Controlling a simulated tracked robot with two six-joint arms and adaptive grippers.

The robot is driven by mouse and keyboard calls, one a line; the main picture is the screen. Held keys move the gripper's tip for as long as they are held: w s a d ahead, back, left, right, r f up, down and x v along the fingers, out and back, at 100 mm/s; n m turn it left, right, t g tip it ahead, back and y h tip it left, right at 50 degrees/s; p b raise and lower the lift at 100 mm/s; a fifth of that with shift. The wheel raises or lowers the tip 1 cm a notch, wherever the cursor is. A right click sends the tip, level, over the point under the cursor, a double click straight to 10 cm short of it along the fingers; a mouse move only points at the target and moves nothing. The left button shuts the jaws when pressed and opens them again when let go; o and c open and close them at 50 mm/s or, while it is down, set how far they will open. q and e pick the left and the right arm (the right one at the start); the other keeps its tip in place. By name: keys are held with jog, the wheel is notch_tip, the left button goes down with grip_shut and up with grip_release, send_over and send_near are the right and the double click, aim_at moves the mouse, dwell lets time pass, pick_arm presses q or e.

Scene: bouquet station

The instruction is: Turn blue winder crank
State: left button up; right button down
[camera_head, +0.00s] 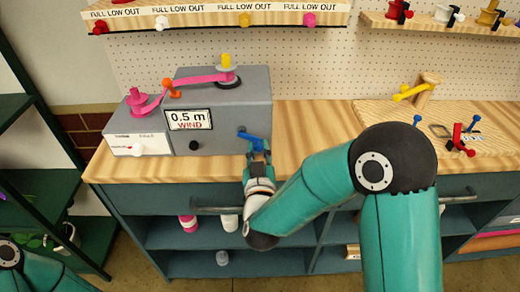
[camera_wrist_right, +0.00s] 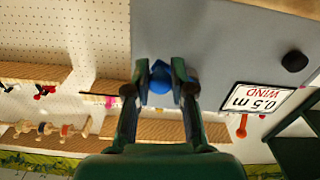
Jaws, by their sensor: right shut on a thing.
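The blue winder crank (camera_head: 250,138) sticks out from the lower right of the front face of the grey winder box (camera_head: 255,95). My right gripper (camera_head: 258,150) is shut on the crank's blue handle, which also shows between its two fingers in the right wrist view (camera_wrist_right: 160,80). The wrist hangs just in front of the bench edge. A pink ribbon runs over the winder from a pink spool (camera_head: 140,104) to a spool with a yellow knob (camera_head: 225,72). My left gripper is out of view; only part of the left arm shows at the bottom left.
A black knob (camera_head: 194,146) and a "0.5 m WIND" sign (camera_head: 190,119) are on the winder's front. A wooden board (camera_head: 375,112) with a yellow crank and small red and blue parts lies at the right. Bare bench top lies between board and winder.

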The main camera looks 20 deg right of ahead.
jog(key=shift+d, duration=0.15)
jog(key=shift+f, duration=0.1)
jog(key=shift+a+b, duration=0.2)
jog(key=shift+b, duration=0.2)
